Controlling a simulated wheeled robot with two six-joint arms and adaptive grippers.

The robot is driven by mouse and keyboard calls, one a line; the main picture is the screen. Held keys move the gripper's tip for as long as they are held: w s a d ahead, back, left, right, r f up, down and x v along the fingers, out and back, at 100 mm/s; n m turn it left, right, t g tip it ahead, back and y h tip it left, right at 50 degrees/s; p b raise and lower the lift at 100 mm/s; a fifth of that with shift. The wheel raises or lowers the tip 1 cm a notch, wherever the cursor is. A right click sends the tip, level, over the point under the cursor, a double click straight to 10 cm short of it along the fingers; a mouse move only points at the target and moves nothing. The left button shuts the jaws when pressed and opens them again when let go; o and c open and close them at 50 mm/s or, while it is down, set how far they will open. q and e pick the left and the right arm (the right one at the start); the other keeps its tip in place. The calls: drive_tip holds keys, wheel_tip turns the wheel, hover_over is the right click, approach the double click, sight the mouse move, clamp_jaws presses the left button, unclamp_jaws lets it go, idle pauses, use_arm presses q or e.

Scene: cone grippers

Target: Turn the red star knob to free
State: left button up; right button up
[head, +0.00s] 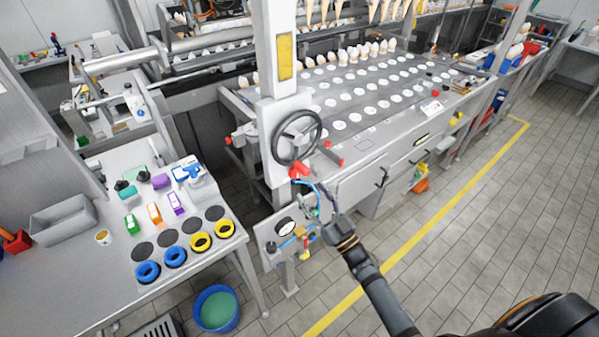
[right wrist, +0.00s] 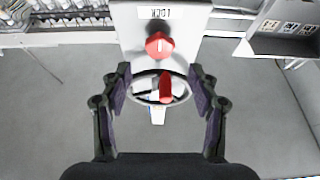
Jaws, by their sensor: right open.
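In the right wrist view a red knob (right wrist: 159,45) with a small white mark sits on a pale panel, below a label (right wrist: 155,12) that appears upside down and seems to read LOCK. My right gripper (right wrist: 160,72) is open and empty. Its fingertips stand to the left and right, just below the knob in the picture, apart from it. In the head view my right gripper (head: 315,203) is in front of the machine, below red parts (head: 300,169) under the handwheel. I cannot tell which red part there is the knob. My left gripper is out of view.
A dark handwheel (head: 297,137) is on the machine's near corner. In the right wrist view a dark ring with a red handle (right wrist: 166,88) shows between the fingers. A gauge (head: 285,226) stands below the gripper at left. Tiled floor (head: 480,210) is clear at right.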

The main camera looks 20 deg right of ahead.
sight(297, 173)
drive_tip(key=p+x, duration=0.2)
drive_tip(key=x, duration=0.5)
drive_tip(key=shift+w, duration=0.1)
drive_tip(key=c, duration=1.2)
